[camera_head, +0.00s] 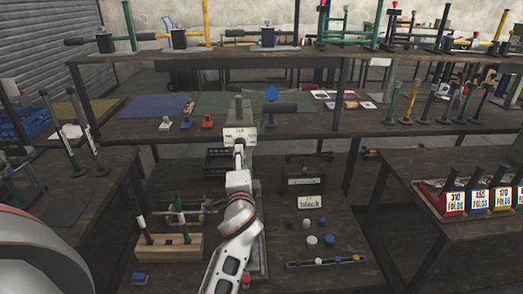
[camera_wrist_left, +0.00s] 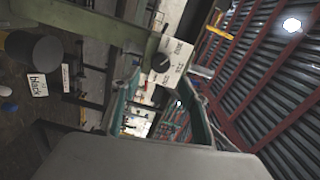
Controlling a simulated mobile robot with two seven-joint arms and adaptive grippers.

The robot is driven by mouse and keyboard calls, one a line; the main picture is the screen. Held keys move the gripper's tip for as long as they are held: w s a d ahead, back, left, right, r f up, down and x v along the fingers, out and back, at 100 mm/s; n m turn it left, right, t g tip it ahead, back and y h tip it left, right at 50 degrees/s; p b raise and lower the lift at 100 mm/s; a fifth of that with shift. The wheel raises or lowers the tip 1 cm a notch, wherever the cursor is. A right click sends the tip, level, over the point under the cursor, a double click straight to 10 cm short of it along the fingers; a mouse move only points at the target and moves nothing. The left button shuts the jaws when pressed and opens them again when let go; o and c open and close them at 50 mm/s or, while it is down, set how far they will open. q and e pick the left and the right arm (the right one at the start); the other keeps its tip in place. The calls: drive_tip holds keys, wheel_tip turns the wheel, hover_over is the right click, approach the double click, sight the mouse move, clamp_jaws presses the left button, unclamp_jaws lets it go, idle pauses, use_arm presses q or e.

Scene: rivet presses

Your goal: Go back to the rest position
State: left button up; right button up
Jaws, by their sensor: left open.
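My left arm reaches up the middle of the head view, and its gripper (camera_head: 239,147) is small there, in front of a white lettered sign (camera_head: 240,133). In the left wrist view the two fingers of this gripper (camera_wrist_left: 166,82) stand apart with nothing held between them. The sign shows beyond the fingers, tilted, in the left wrist view (camera_wrist_left: 174,60). A grey-green bar (camera_wrist_left: 95,22) of the press crosses the top of that view close to the gripper; whether they touch I cannot tell. My right gripper is not in view.
A "black" label (camera_head: 310,202) and several round caps (camera_head: 312,240) lie right of my arm on the low table. A wooden block (camera_head: 168,247) with upright tools stands left. Coloured "folds" boxes (camera_head: 453,198) are at right. Shelves with presses and a blue mat (camera_head: 158,106) lie behind.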

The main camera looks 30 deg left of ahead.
use_arm(q)
drive_tip(key=s+d+f+h, duration=0.2)
drive_tip(key=d+f+h, duration=0.1)
drive_tip(key=f, duration=0.4)
drive_tip(key=s+d+f+h, duration=0.2)
drive_tip(key=d+f, duration=0.1)
drive_tip(key=f, duration=0.3)
drive_tip(key=s+d+f+n+g+h, duration=0.2)
drive_tip(key=s+d+f, duration=0.4)
drive_tip(key=s+f, duration=0.4)
drive_tip(key=s+d+f+n+g+h, duration=0.2)
drive_tip(key=s+d+f+h, duration=0.3)
drive_tip(key=s+f, duration=0.5)
drive_tip(key=s+d+n, duration=0.1)
drive_tip(key=s, duration=0.2)
drive_tip(key=shift+n, duration=0.4)
drive_tip(key=shift+d, duration=0.1)
